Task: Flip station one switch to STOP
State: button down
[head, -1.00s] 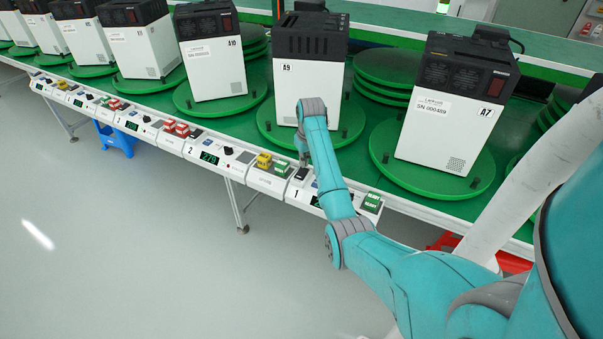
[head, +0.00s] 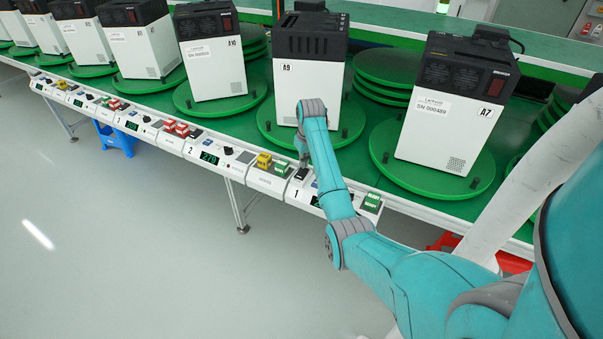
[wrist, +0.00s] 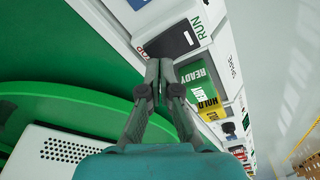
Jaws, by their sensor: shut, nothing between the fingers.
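The station one panel, marked 1 (head: 296,193), is on the white front rail in the head view. A black switch (head: 300,174) sits on it, just below the end of my arm. In the wrist view the black switch (wrist: 168,42) lies just beyond my fingertips, with a green RUN label beside it and a partly hidden red label at its other side. My gripper (wrist: 159,64) is shut and empty, its tips close to the switch's near edge. I cannot tell whether they touch. In the head view my arm mostly hides the gripper.
Green and yellow indicator blocks, READY and HOLD (wrist: 205,95), stand right beside my fingers in the wrist view. A white machine labelled A9 (head: 308,75) stands on a green turntable (head: 265,125) behind the panel. Another machine, A7 (head: 450,120), is to the right. The floor in front is clear.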

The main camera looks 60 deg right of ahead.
aim_at(304, 170)
jog(key=shift+f, duration=0.95)
dwell(0.5)
jog(key=shift+r, duration=3.55)
